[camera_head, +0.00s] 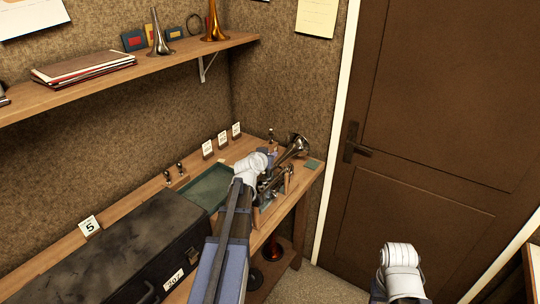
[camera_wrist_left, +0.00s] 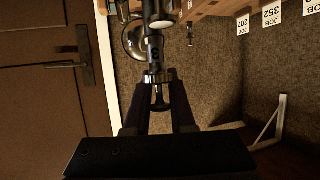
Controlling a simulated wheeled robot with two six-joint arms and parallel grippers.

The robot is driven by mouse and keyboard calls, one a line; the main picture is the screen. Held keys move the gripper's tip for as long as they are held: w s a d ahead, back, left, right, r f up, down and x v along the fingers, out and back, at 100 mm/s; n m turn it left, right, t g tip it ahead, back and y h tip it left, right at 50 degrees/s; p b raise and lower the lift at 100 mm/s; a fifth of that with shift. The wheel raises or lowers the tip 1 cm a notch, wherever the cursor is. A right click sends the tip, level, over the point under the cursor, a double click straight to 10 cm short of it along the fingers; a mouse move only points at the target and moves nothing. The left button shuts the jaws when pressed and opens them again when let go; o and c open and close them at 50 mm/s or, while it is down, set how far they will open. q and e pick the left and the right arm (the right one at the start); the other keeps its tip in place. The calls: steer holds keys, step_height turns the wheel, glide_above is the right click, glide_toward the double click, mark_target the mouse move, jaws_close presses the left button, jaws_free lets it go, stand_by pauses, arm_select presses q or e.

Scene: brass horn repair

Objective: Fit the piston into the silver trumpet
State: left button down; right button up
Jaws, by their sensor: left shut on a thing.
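The silver trumpet (camera_head: 293,150) lies at the right end of the bench, its bell toward the back right. Its bell also shows in the left wrist view (camera_wrist_left: 134,42). My left gripper (camera_wrist_left: 160,90) is over the trumpet and shut on the upper stem of the piston (camera_wrist_left: 155,50). The piston points along the fingers toward the trumpet, with a dark mark on its side. Whether its far end is in or just above a valve casing, I cannot tell. In the head view my left wrist hides part of the trumpet and the piston. My right gripper is out of view.
A green tray (camera_head: 207,190) and a large black case (camera_head: 115,255) lie left of the trumpet. Several job cards (camera_head: 222,138) stand along the back wall. A wooden shelf (camera_head: 130,78) hangs above. A brown door (camera_head: 420,130) is at right. A dark bell shape shows under the bench.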

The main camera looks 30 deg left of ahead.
arm_select(q)
step_height(320, 180, up, 3)
steer(key=p, duration=0.3)
steer(key=shift+r, duration=0.1)
stand_by(0.3)
steer(key=shift+f+b, duration=1.8)
stand_by(1.0)
steer(key=c, duration=0.7)
jaws_free()
steer(key=shift+r, duration=0.1)
steer(key=shift+s, duration=0.15)
steer(key=p+v, duration=0.3)
steer(key=v, duration=0.4)
steer(key=shift+s+r, duration=0.2)
steer(key=shift+s, duration=0.05)
steer(key=shift+d, duration=0.15)
